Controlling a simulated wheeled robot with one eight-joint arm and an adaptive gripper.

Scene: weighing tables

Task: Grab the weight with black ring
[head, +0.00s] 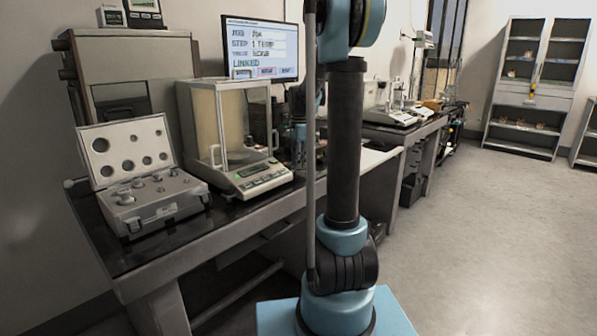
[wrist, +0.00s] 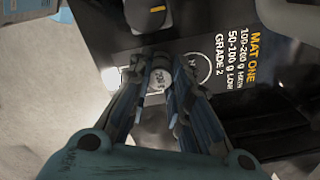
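In the wrist view, a small silvery weight (wrist: 158,79) with markings on its top sits between the fingers of my gripper (wrist: 157,72). The fingers press close on both sides of it with no clear gap. I cannot tell whether this weight has a black ring. It is over or on a dark mat (wrist: 222,60) with printed circles and the words "MAT ONE". In the head view, an open grey case (head: 155,206) on the near table holds several silvery weights (head: 125,195); no black ring can be made out there. My arm hides much of the gripper area in that view.
A glass-sided balance (head: 262,172) stands right of the case, with a monitor (head: 262,50) behind it. In the wrist view, a black piece with a yellow stripe (wrist: 157,9) is close beyond the fingertips. More scales (head: 390,115) stand farther along; the floor at right is clear.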

